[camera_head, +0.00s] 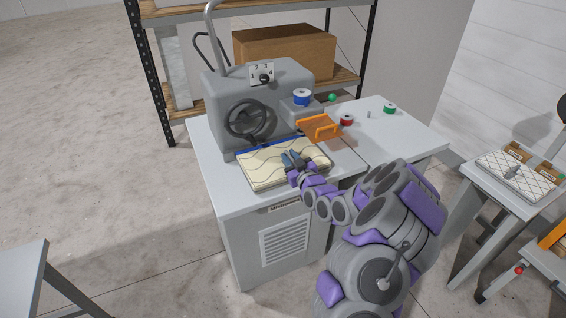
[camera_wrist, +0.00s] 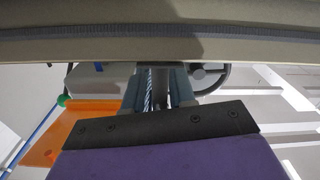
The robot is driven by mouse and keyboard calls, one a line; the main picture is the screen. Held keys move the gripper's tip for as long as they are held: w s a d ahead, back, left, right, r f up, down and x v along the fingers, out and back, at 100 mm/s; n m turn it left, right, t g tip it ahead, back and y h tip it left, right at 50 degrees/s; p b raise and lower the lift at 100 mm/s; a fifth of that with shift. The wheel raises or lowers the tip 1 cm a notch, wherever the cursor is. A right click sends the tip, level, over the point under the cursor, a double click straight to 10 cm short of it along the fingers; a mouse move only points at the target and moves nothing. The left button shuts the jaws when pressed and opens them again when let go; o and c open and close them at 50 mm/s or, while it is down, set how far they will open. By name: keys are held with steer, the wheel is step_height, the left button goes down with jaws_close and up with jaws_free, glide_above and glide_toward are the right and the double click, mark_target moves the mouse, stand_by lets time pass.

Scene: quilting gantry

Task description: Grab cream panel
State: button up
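The cream panel (camera_head: 262,170) has wavy dark lines and a blue strip along its back edge, and it lies flat on the grey machine table. My gripper (camera_head: 292,160) is over the panel's right part, its fingers pointing towards the machine. The two blue-grey fingers are apart, with a gap between them. In the wrist view the gripper (camera_wrist: 160,88) also shows spread fingers, and a beige band with a dark ribbed strip, likely the panel (camera_wrist: 60,48), crosses the top. I cannot tell whether the fingertips touch the panel.
A grey machine with a black handwheel (camera_head: 250,122) stands behind the panel. A side table (camera_head: 508,197) holds a patterned white panel at right.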

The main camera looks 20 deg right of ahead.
jaws_close()
steer(key=shift+r, duration=0.1)
stand_by(0.5)
